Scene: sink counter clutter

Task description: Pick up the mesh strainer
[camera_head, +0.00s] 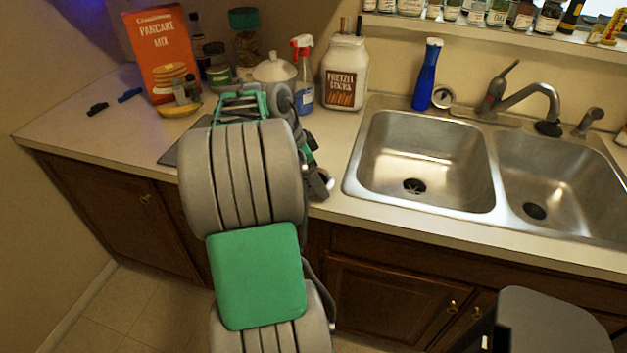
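A small round metallic piece with a pale rim (442,96) stands behind the left sink basin, just right of a blue bottle; it may be the mesh strainer, but it is too small to be sure. My gripper (318,184) appears at the counter's front edge, left of the sink, mostly hidden by my own arm. Its fingers cannot be made out, nor whether it holds anything. A small pale patch shows beside it, too unclear to name.
A double sink (420,160) with a faucet (530,95) fills the right. A blue bottle (427,75), pretzel jar (345,75), spray bottle (303,75), white lidded pot (274,70) and pancake mix box (160,52) line the back. The left counter is mostly clear.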

